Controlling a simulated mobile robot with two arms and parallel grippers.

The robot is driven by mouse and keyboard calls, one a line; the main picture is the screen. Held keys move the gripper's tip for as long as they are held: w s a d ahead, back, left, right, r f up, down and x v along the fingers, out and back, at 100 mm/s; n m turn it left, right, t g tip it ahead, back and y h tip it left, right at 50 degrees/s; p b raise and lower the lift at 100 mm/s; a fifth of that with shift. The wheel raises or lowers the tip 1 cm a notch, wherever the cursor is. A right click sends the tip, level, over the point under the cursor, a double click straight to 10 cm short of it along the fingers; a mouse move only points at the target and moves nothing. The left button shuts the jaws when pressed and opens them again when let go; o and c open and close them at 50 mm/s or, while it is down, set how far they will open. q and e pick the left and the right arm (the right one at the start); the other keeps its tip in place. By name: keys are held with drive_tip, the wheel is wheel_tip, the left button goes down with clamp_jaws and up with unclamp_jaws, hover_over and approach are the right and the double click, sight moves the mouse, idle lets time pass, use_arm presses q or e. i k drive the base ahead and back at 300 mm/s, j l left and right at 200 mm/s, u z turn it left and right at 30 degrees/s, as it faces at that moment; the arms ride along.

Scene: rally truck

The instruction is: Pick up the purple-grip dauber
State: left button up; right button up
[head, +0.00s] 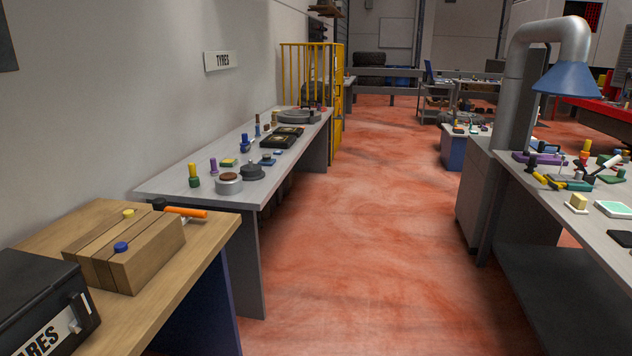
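A small upright item with a purple top (213,165), which looks like the purple-grip dauber, stands on the long grey bench (165,186) along the left wall. It is behind a round silver tin (229,184) and right of a yellow-topped item with a green base (194,176). It is small and far off, so its details are hard to tell. A low purple piece (522,156) also lies on the right-hand bench, partly among other items. Neither of my grippers is in view.
A wooden table (215,232) with a slotted wooden block (150,262), an orange-handled tool (187,212) and a dark box (40,300) stands at near left. A cluttered bench (590,225) and grey duct (513,95) stand right. The red floor (370,230) between is clear.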

sight(215, 171)
drive_tip(key=i+u, duration=0.1)
drive_tip(key=i, duration=0.6)
drive_tip(key=i+l+u, duration=0.15)
drive_tip(key=i, duration=0.5)
drive_tip(key=i+l+u, duration=0.1)
drive_tip(key=i, duration=0.6)
drive_tip(key=l, duration=0.1)
